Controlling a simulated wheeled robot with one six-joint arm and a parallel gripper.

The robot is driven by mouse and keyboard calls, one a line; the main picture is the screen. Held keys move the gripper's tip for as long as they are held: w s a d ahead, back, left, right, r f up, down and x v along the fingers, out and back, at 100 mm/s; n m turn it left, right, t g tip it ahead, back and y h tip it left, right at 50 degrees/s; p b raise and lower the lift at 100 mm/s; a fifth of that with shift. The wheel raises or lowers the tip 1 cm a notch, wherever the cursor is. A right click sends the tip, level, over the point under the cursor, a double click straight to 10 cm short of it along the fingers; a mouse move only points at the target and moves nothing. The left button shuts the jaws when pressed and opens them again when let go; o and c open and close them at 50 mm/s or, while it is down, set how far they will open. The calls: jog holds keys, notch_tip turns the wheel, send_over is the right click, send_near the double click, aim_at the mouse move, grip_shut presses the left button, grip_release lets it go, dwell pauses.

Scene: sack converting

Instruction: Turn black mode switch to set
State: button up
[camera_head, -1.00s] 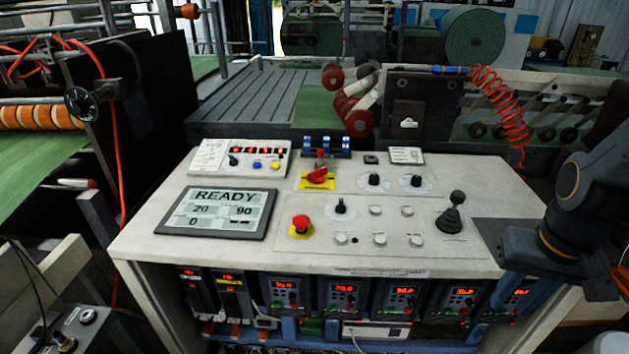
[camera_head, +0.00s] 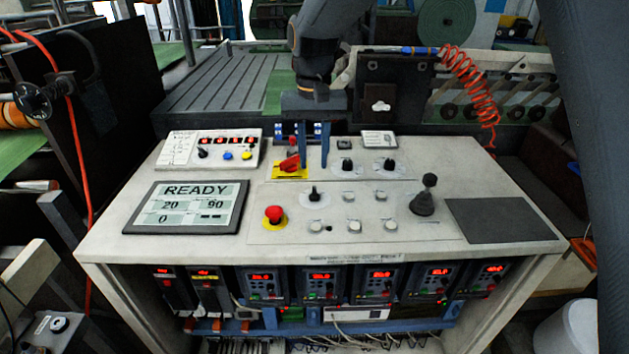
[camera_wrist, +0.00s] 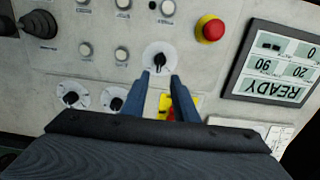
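A black knob on a round white plate (camera_head: 313,194) sits right of the red emergency button, its grip pointing roughly away from me. It also shows in the wrist view (camera_wrist: 159,62), just beyond my fingertips. Two more black knobs, one left (camera_head: 347,165) and one right (camera_head: 389,165), sit behind it. Labels are too small to read, so I cannot tell for sure which is the mode switch. My gripper (camera_head: 314,163) is open and empty above the console's back part. In the wrist view its fingers (camera_wrist: 162,77) are apart, pointing toward the first knob, not around it.
The red emergency button (camera_head: 274,214) and a red rotary switch on yellow (camera_head: 289,163) are close by. A READY display (camera_head: 187,206) lies left, a black joystick (camera_head: 425,197) right. White buttons (camera_head: 354,226) dot the panel. A dark pad (camera_head: 502,219) at right is clear.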

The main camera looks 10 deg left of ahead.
aim_at(315, 187)
notch_tip(315, 187, down, 7)
jog(key=shift+d+f+p, duration=0.1)
jog(key=shift+f+p, duration=0.05)
jog(key=shift+p, duration=0.9)
grip_shut()
